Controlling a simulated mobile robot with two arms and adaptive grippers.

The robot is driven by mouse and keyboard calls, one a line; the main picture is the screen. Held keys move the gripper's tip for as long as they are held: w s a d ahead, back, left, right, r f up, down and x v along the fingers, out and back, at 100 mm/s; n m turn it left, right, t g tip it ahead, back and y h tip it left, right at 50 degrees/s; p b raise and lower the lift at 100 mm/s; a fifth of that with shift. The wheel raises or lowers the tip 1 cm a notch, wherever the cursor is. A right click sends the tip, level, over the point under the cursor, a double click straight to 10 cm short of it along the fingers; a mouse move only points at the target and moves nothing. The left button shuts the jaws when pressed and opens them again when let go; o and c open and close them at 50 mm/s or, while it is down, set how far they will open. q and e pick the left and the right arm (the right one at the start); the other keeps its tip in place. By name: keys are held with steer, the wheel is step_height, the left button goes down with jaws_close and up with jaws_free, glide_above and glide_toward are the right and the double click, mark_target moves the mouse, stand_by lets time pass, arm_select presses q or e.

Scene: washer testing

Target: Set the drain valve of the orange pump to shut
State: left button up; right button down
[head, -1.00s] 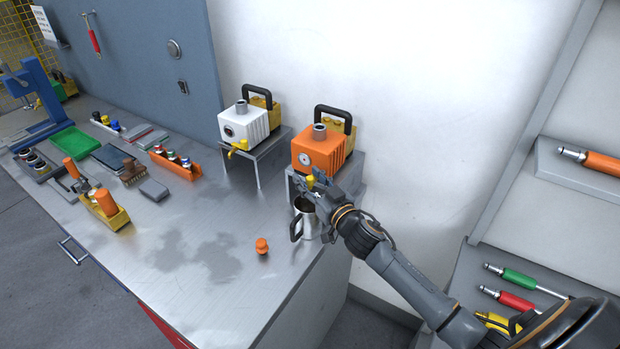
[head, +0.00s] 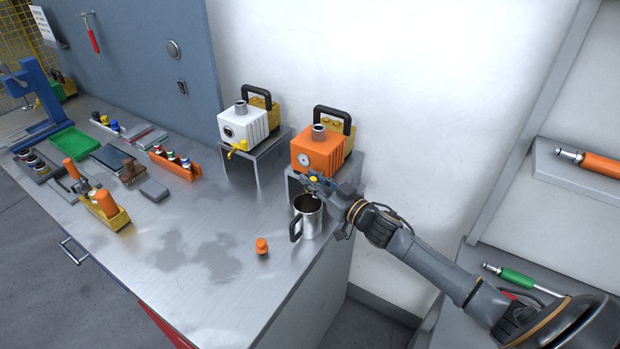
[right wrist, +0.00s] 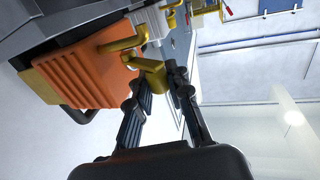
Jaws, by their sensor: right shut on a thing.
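The orange pump (head: 318,150) stands on a small metal stand at the right end of the bench, with a round gauge on its front and a black handle on top. Its yellow drain valve (head: 314,180) is mostly covered by my right gripper (head: 310,183) in the head view. In the right wrist view, the orange pump (right wrist: 85,75) is at the left, and the yellow valve (right wrist: 150,70) reaches to the fingers of my right gripper (right wrist: 173,75). That gripper is shut on the valve's handle; the exact handle angle is hard to tell. My left gripper is out of view.
A steel mug (head: 311,222) stands below the orange pump's valve, close under my right gripper. A small orange knob-like piece (head: 262,246) lies on the bench. A white pump (head: 243,125) stands to the left on its own stand.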

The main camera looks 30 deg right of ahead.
mark_target(313, 178)
steer(key=n+y, duration=0.1)
steer(key=d+n+g+y, duration=0.1)
steer(key=y, duration=0.1)
steer(key=shift+s+f+b, duration=0.1)
steer(key=shift+s+b, duration=0.05)
steer(key=shift+b, duration=0.15)
steer(key=d+n+g+y+b, duration=0.1)
steer(key=n+g+y+b, duration=0.2)
steer(key=b, duration=0.3)
steer(key=d+n+g+y+b, duration=0.1)
steer(key=n+g+y+b, duration=0.2)
steer(key=g+b, duration=0.2)
steer(key=d+n+g+y+b, duration=0.1)
steer(key=n+g+y+b, duration=0.2)
steer(key=b, duration=0.4)
steer(key=shift+d+n+g+y, duration=0.1)
steer(key=shift+n+g+y, duration=0.3)
steer(key=shift+n+g, duration=0.15)
steer(key=c, duration=1.2)
jaws_free()
steer(key=shift+d, duration=0.1)
